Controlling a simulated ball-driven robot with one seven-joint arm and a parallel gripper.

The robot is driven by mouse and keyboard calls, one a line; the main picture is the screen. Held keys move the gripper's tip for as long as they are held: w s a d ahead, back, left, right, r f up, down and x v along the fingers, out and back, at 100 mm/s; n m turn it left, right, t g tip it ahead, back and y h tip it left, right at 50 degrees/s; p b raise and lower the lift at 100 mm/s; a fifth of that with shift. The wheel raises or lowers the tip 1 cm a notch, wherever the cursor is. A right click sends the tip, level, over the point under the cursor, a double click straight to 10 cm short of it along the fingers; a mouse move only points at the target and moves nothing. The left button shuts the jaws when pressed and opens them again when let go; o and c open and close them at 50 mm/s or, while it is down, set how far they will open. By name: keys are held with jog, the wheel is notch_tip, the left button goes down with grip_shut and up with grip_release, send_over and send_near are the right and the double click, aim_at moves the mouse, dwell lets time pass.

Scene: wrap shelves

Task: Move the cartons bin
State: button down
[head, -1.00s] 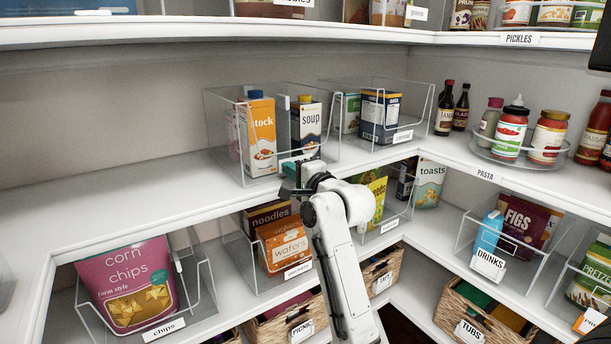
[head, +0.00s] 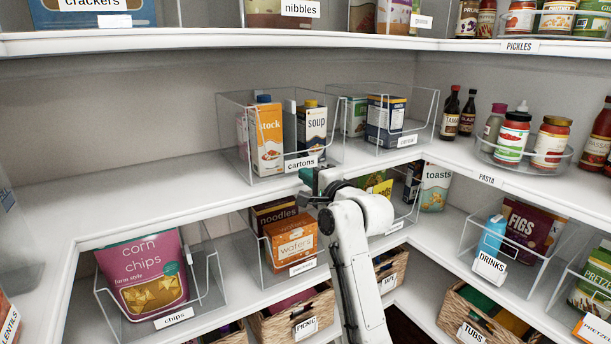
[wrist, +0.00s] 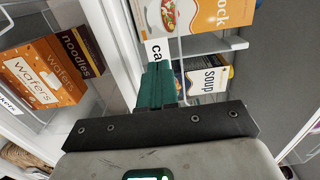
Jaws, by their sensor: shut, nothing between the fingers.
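The cartons bin (head: 233,160) is a clear, wire-edged bin on the middle shelf. It holds an orange stock carton (head: 267,140), a dark-and-white soup carton (head: 311,133) and a partly hidden pink item. Its "cartons" label (head: 301,164) faces front. My gripper (head: 308,178) is just below and in front of that label at the shelf's front edge. In the wrist view its green fingers (wrist: 157,86) are shut together and empty, close to the partly covered label (wrist: 154,50). Whether they touch the bin is unclear.
A cereal bin (head: 428,118) stands close against the right side of the cartons bin. The shelf (head: 120,195) to the left is bare. The upper shelf (head: 200,43) runs overhead. Noodles and wafers (head: 291,242) sit in a bin below, beside my arm.

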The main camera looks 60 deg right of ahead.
jog(key=b+v, duration=0.1)
jog(key=v, duration=0.7)
jog(key=shift+s+a+f+b, duration=0.15)
jog(key=shift+s+f+b, duration=0.05)
jog(key=shift+s+b, duration=0.15)
jog(key=shift+w, duration=0.1)
jog(key=w+a+f+n+g+y, duration=0.1)
jog(key=a+f+n+g+y, duration=0.3)
jog(key=a+f, duration=0.55)
jog(key=w+a+f+n+g+y, duration=0.1)
jog(key=a+f+n+g+y, duration=0.15)
jog(key=a+f+n, duration=0.75)
jog(key=s+a+f+n+g+y, duration=0.1)
jog(key=s+a+f+n+g, duration=0.3)
jog(key=s+f, duration=0.5)
jog(key=s+a+f+n+g+y, duration=0.1)
jog(key=s+a+f+n+g, duration=0.3)
jog(key=s+a+f, duration=0.3)
notch_tip(320, 180, down, 3)
jog(key=shift+s+a+r+n, duration=0.1)
jog(key=shift+s+a+n, duration=0.25)
jog(key=shift+s+n, duration=0.45)
jog(key=shift+s, duration=0.1)
